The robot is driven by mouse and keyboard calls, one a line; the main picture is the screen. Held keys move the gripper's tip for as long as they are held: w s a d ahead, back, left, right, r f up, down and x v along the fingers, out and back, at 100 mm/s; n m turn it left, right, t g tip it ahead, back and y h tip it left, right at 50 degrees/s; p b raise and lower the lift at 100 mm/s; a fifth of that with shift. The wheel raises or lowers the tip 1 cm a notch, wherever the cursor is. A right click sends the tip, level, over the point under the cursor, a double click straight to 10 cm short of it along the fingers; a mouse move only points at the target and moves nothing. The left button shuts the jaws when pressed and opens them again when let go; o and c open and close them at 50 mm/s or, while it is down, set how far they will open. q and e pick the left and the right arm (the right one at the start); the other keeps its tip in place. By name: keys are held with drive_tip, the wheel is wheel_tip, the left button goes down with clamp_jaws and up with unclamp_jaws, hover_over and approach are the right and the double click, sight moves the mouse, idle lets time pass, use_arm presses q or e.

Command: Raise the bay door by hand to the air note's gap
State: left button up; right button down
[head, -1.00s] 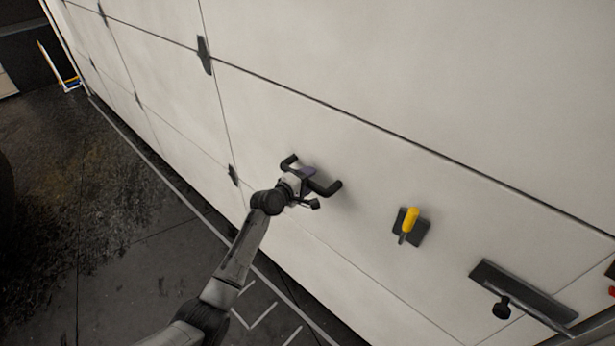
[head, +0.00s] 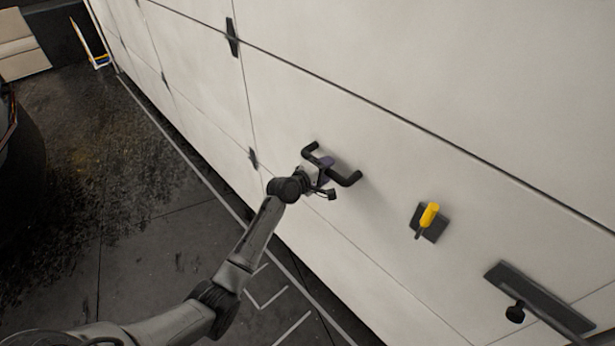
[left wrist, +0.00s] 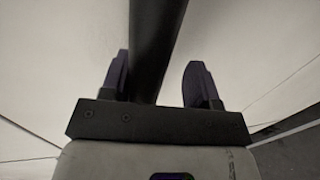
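The bay door (head: 380,85) is a large off-white panelled surface filling most of the head view, with dark seams. A black bar handle (head: 346,178) is fixed on its lower part. My left gripper (head: 322,168) is at this handle. In the left wrist view, the dark handle bar (left wrist: 156,40) runs between the two fingers of my left gripper (left wrist: 160,80). It lies close to the left finger, and a clear gap shows to the right finger, so the gripper is open around the bar. My right gripper is not in view. No air note shows.
A yellow-handled latch (head: 428,215) and a long dark plate with a knob (head: 540,300) sit right of the handle on the door. Dark hinges (head: 232,37) line the seams. The dark stained floor (head: 130,200) carries white lines. A yellow-and-white object (head: 90,45) stands far left.

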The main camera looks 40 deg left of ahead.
use_arm(q)
drive_tip(key=v, duration=1.2)
drive_tip(key=shift+s+p, duration=0.3)
drive_tip(key=shift+p, duration=0.15)
drive_tip(key=shift+a, duration=0.1)
